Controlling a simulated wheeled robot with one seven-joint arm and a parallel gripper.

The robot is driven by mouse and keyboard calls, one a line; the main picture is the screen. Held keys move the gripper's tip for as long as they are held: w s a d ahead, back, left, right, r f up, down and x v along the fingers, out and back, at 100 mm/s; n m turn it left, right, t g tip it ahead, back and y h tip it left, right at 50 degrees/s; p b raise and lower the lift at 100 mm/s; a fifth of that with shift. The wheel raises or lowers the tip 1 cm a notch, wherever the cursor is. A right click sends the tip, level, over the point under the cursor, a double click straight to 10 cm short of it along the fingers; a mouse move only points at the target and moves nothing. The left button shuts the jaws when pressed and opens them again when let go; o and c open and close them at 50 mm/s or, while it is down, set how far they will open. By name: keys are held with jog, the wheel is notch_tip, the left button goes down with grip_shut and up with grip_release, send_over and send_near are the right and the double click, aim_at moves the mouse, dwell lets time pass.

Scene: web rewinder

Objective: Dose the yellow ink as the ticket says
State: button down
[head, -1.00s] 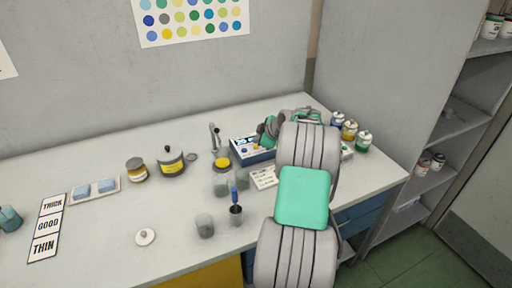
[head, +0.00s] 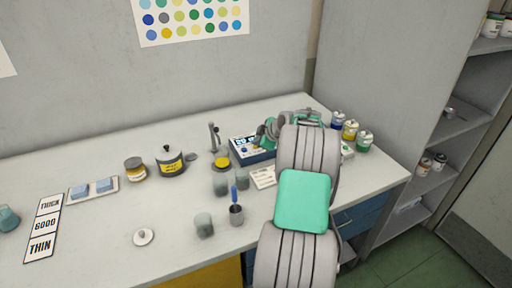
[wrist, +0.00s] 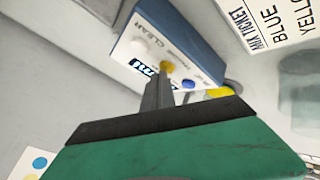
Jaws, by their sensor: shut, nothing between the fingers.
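The ink dispenser is a blue box with a white panel (wrist: 133,48); it also stands at the back of the bench in the head view (head: 262,156). The mix ticket (wrist: 268,20) lies in front of the dispenser; YELLOW and BLUE are readable, amounts are not.
Small ink cans (head: 350,131) stand behind my arm.

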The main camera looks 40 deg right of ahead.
jog(key=shift+f, duration=0.25)
dwell(0.4)
jog(key=shift+r, duration=0.8)
jog(key=shift+r, duration=0.1)
jog(key=shift+r+p, duration=0.85)
jog(key=shift+r, duration=1.65)
